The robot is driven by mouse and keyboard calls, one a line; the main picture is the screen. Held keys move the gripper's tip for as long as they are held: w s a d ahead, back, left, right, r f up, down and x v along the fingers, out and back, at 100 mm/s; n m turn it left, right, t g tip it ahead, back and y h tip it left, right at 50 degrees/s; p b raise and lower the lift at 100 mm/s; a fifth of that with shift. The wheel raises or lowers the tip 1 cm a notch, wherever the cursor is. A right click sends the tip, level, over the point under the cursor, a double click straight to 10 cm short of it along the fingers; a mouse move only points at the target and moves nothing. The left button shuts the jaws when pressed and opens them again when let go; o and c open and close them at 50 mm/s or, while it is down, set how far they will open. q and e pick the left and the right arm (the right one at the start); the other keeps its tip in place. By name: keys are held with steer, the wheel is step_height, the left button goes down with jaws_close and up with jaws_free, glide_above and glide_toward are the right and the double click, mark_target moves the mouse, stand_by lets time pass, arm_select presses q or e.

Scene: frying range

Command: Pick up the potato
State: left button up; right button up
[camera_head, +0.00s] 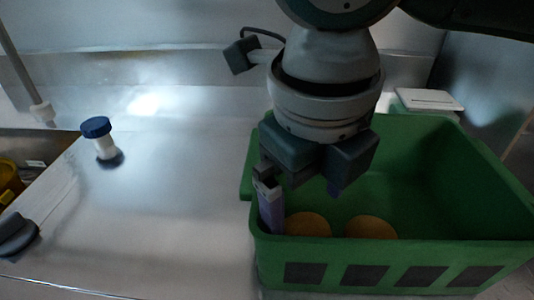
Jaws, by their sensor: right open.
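Two tan, rounded potato-like things lie in the front left part of a green crate (466,232): a left one (308,225) and a right one (371,227). Their lower parts are hidden by the crate's front wall. My right gripper (302,204) hangs over the crate's left side, pointing down, open, with nothing seen between its fingers. Its pale purple near finger is just left of the left potato. The other finger is mostly hidden behind the gripper body. My left gripper does not show.
A white jar with a blue lid (96,128) stands on the steel counter (180,200) at left. A dark grey rounded object (15,235) is at the left edge. A white flat-topped object (428,99) is behind the crate. The counter left of the crate is mostly clear.

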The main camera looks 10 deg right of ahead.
mark_target(305, 227)
steer(key=f, duration=0.4)
steer(key=f+b, duration=0.1)
steer(key=f, duration=0.1)
steer(key=shift+w+d, duration=0.25)
steer(key=shift+w, duration=0.15)
steer(key=shift+r, duration=0.1)
steer(key=c, duration=1.2)
